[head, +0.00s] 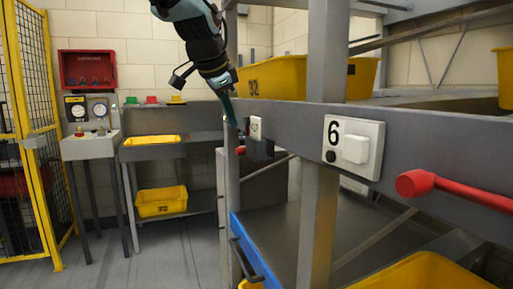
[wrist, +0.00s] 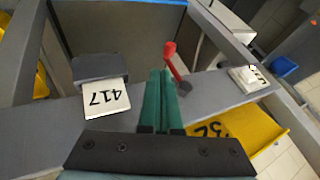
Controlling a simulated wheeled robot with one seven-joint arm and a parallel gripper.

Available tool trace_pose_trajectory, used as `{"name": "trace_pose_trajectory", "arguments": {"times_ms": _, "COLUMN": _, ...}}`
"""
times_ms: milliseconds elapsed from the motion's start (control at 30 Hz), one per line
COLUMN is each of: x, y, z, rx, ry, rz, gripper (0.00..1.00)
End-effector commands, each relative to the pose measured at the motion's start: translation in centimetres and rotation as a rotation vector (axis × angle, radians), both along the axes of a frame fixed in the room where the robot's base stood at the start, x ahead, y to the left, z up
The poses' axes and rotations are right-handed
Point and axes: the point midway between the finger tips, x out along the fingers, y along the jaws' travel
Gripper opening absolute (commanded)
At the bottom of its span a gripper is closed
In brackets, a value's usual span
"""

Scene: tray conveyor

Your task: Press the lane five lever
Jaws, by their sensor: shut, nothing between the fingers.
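A lever with a red grip (wrist: 169,49) and a thin red shaft stands just beyond and to the right of my fingertips in the wrist view. In the head view its small red end (head: 240,150) shows just below my gripper. My gripper (wrist: 161,73) has green fingers, shut together and empty, and points down beside the beam in the head view (head: 231,122). I see no clear contact with the lever.
A nearer red lever (head: 420,183) sits beside a plate marked 6 (head: 354,147). A grey upright (head: 320,215) crosses the beam. A card reading 417 (wrist: 106,98) is left of my fingers. A yellow tote (head: 275,79) rests behind the beam.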

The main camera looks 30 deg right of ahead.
Motion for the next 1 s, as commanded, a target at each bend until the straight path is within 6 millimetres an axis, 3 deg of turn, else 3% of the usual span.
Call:
{"name": "trace_pose_trajectory", "arguments": {"times_ms": 433, "x": 0.2, "y": -0.3, "z": -0.5, "rx": 0.001, "ry": 0.0, "rz": -0.001, "gripper": 0.0}}
{"name": "trace_pose_trajectory", "arguments": {"times_ms": 1000, "x": 3.4, "y": -4.0, "z": -7.6, "rx": 0.003, "ry": 0.002, "rz": -0.001, "gripper": 0.0}}
